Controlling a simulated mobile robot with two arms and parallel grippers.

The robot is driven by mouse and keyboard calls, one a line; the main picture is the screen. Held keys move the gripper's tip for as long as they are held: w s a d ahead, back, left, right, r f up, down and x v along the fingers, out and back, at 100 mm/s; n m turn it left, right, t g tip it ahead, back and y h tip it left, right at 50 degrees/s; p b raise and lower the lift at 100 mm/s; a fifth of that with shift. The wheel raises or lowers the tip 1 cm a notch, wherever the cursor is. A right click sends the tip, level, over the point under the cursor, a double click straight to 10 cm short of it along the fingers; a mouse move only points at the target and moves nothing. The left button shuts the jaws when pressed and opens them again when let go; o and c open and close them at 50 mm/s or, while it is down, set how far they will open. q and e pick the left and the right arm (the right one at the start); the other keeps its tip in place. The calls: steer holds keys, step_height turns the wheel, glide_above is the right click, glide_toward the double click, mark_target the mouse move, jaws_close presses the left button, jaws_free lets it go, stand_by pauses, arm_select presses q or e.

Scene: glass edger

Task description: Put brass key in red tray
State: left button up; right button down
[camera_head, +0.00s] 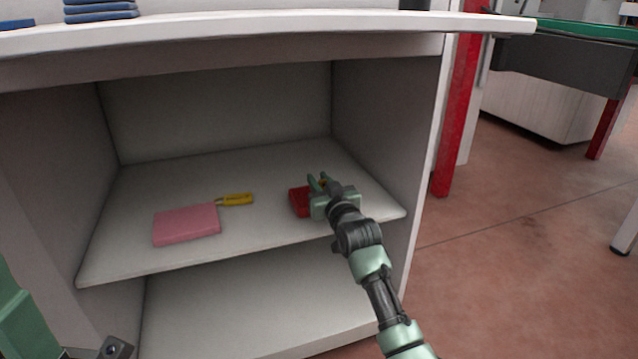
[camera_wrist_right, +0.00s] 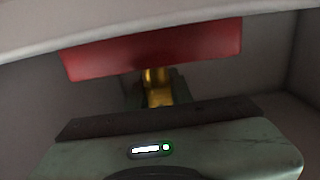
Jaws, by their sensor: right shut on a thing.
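The red tray (camera_head: 299,202) sits on the upper cabinet shelf, toward its right side, partly hidden behind my right gripper. My right gripper (camera_head: 318,184) is over the shelf beside the tray, shut on the brass key (camera_head: 323,183). Only a small bit of the key shows in the head view. In the right wrist view the brass key (camera_wrist_right: 156,86) is between the fingers, with the red tray (camera_wrist_right: 150,52) just beyond it. I cannot tell whether the key touches the tray. Part of my left arm is at the lower left; its gripper is not visible.
A pink block (camera_head: 186,225) and a yellow-handled tool (camera_head: 235,199) lie on the shelf (camera_head: 262,222) left of the tray. Cabinet walls close the sides and back, and a white top (camera_head: 250,27) overhangs. The shelf's middle is clear.

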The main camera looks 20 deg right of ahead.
steer(key=c, duration=1.3)
jaws_free()
steer(key=shift+f, duration=0.1)
steer(key=shift+o, duration=0.2)
